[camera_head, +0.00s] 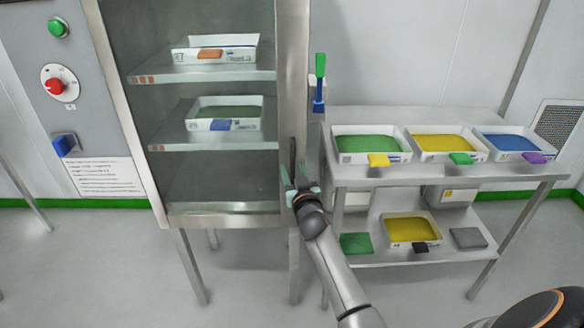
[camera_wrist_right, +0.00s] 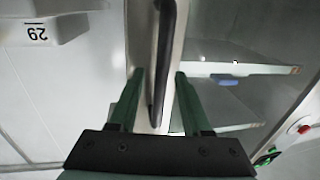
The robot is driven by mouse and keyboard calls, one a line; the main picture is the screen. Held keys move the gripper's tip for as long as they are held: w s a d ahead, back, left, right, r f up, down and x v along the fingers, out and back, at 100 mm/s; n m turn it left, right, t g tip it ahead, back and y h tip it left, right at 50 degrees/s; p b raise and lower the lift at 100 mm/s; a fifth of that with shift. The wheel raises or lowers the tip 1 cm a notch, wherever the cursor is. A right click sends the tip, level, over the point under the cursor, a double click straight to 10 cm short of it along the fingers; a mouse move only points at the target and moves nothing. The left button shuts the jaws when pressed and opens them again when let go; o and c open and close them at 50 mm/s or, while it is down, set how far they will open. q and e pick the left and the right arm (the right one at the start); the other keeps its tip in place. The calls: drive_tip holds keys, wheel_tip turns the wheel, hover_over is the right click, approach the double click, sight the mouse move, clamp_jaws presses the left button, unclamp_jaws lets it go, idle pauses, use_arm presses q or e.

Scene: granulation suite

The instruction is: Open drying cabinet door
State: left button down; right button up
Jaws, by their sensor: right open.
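The drying cabinet (camera_head: 105,60) stands at the left in the head view, and its door (camera_head: 291,90) looks shut. Behind the glass are two shelves, each with a white tray. A dark vertical handle (camera_head: 293,153) sits on the right edge of the door; it also shows in the right wrist view (camera_wrist_right: 165,55). My right gripper (camera_head: 300,178) is open at the lower end of the handle. In the right wrist view the handle runs between its two green fingers (camera_wrist_right: 158,76), with a gap visible on each side. My left gripper is not in view.
A steel table (camera_head: 450,178) with several trays of coloured granules stands close to the right of the cabinet. A control panel (camera_head: 58,110) with a red knob (camera_head: 54,86) is at the left. The floor in front looks clear.

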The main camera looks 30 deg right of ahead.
clamp_jaws()
idle(0.4)
idle(1.1)
